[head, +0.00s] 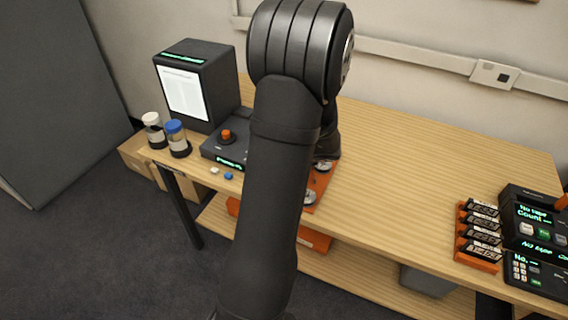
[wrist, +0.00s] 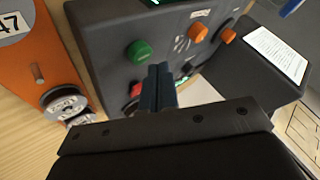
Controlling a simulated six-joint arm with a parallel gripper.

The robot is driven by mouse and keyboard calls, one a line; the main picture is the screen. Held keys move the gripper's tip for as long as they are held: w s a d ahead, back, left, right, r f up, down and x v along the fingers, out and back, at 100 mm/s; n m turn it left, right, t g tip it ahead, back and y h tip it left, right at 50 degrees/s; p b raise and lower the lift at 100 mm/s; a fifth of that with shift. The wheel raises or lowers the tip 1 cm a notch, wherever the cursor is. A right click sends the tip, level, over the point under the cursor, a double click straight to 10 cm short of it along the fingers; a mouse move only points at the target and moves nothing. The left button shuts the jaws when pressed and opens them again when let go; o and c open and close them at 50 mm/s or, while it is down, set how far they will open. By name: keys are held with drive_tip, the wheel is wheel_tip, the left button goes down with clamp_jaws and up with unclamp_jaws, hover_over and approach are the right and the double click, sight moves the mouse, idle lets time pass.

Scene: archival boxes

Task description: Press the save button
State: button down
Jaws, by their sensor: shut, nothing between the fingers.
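A dark control device (wrist: 105,30) fills the upper middle of the wrist view, with a round green button (wrist: 139,51), a red button (wrist: 137,90) partly hidden, and orange knobs (wrist: 198,32) on it. I cannot read which button is marked save. My gripper (wrist: 160,70) is shut and empty, its fingertips over the device just right of the green button and close to the red one. I cannot tell whether they touch. In the head view, the device (head: 212,152) shows an orange knob and a green-lit display; my arm hides its right part and my gripper.
A dark box with a white screen (head: 184,95) stands behind the device. Two jars (head: 177,138) stand left of it, and small white and blue pieces (head: 228,176) lie in front. An orange rack (head: 477,252) and another device (head: 535,215) stand far right. The table's middle (head: 410,160) is clear.

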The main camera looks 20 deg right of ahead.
drive_tip(key=shift+r, duration=0.15)
drive_tip(key=shift+r, duration=2.4)
idle(3.3)
drive_tip(key=shift+r, duration=1.9)
